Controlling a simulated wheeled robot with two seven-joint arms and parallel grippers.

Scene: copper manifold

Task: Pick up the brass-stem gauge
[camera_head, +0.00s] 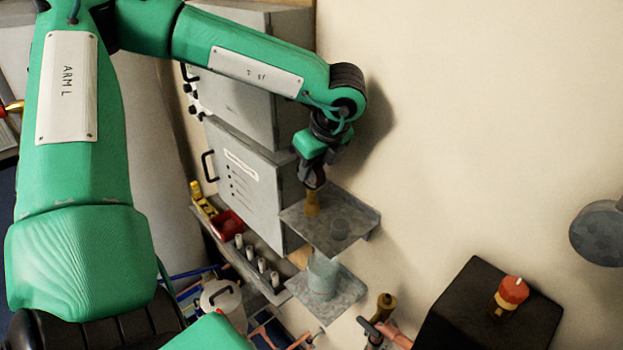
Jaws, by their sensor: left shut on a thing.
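My left gripper (314,181) points down over a small grey wall shelf (359,211). It is shut on the brass-stem gauge, whose brass stem (312,204) shows below the fingers. The upper part of the gauge is hidden by the fingers. The stem's lower end is at the shelf top; I cannot tell whether it touches. My right gripper is not in view.
A lower shelf (344,295) holds a translucent container (322,275). Grey cabinets (244,180) stand close left. A black box (488,315) with a red-topped fitting (512,291) is lower right.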

